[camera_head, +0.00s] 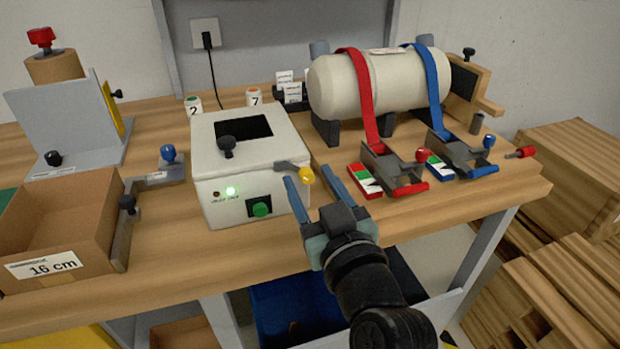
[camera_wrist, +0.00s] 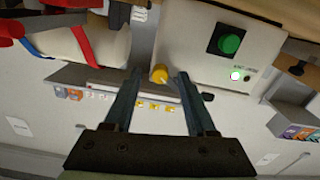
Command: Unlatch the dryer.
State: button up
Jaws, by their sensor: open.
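The dryer (camera_head: 255,150) is a white box on the bench with a dark window and a black knob on its lid. Its lid looks down. A latch lever with a yellow knob (camera_head: 306,175) sticks out at its right front edge. The front has a green button (camera_head: 261,208) and a lit green lamp. My gripper (camera_head: 312,188) is open, its fingers pointing toward the yellow knob. In the wrist view the yellow knob (camera_wrist: 159,74) lies between or just beyond the fingertips (camera_wrist: 161,78); I cannot tell whether they touch it.
Right of the dryer, red (camera_head: 405,186) and blue (camera_head: 468,160) ratchet clamps strap a white cylinder (camera_head: 385,85). A cardboard box (camera_head: 60,225) and a grey fixture (camera_head: 65,125) stand left. A blue bin (camera_head: 290,310) sits below the bench.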

jog(key=shift+w+a, duration=0.15)
jog(key=shift+w, duration=0.2)
grip_shut()
jog(key=shift+r, duration=0.1)
dwell(0.3)
jog(key=m+p, duration=0.2)
jog(key=m, duration=0.1)
jog(key=shift+r+m, duration=0.1)
jog(key=shift+m, duration=0.3)
jog(key=m+p, duration=0.3)
jog(key=m, duration=0.2)
jog(key=shift+m, duration=0.3)
